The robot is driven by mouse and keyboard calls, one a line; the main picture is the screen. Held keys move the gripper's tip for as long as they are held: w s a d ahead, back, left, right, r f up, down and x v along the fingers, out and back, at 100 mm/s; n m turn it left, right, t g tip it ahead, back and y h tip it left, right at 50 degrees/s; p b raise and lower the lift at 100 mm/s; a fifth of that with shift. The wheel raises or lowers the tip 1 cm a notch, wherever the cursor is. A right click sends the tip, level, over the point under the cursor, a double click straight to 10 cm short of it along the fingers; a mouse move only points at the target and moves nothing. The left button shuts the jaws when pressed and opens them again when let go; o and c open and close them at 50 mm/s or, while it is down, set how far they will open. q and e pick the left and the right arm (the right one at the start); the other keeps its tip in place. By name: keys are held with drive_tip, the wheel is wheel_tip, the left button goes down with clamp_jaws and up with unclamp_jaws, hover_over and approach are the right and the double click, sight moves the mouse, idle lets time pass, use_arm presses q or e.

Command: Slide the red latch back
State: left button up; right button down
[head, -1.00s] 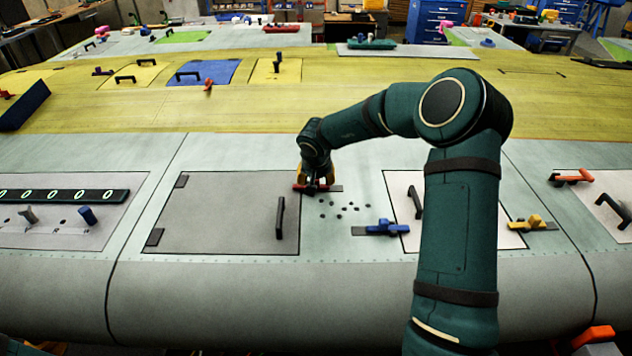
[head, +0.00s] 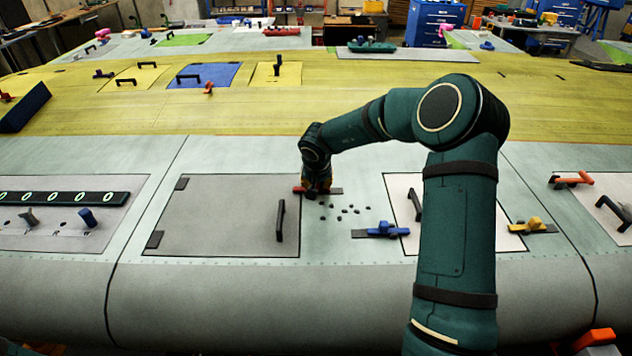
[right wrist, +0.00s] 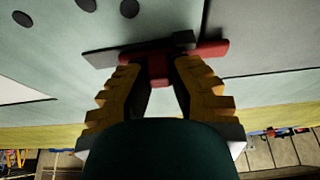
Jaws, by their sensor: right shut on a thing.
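The red latch (head: 298,190) sits on a dark track at the upper right edge of a grey hatch panel (head: 225,215), and its left end overlaps the panel's edge. My right gripper (head: 318,190) is over the latch from above. In the right wrist view, the yellow fingers of my right gripper (right wrist: 158,75) are closed on the raised middle of the red latch (right wrist: 211,50), whose bar lies across beyond the fingertips. In the head view the gripper hides the latch's middle. My left gripper is out of view.
A black handle (head: 281,220) stands on the grey panel. Several dark round spots lie below the gripper. A blue latch (head: 385,230) and a yellow latch (head: 533,225) flank a white panel (head: 402,187) to the right, partly behind my right arm.

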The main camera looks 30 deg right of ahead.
sight(330, 188)
drive_tip(key=s+d, duration=0.1)
drive_tip(key=s+d+p, duration=0.1)
drive_tip(key=d, duration=0.1)
drive_tip(key=shift+d, duration=0.2)
drive_tip(key=shift+f, duration=0.1)
drive_tip(key=c, duration=1)
unclamp_jaws()
drive_tip(key=shift+o, duration=0.9)
drive_tip(key=shift+d, duration=0.1)
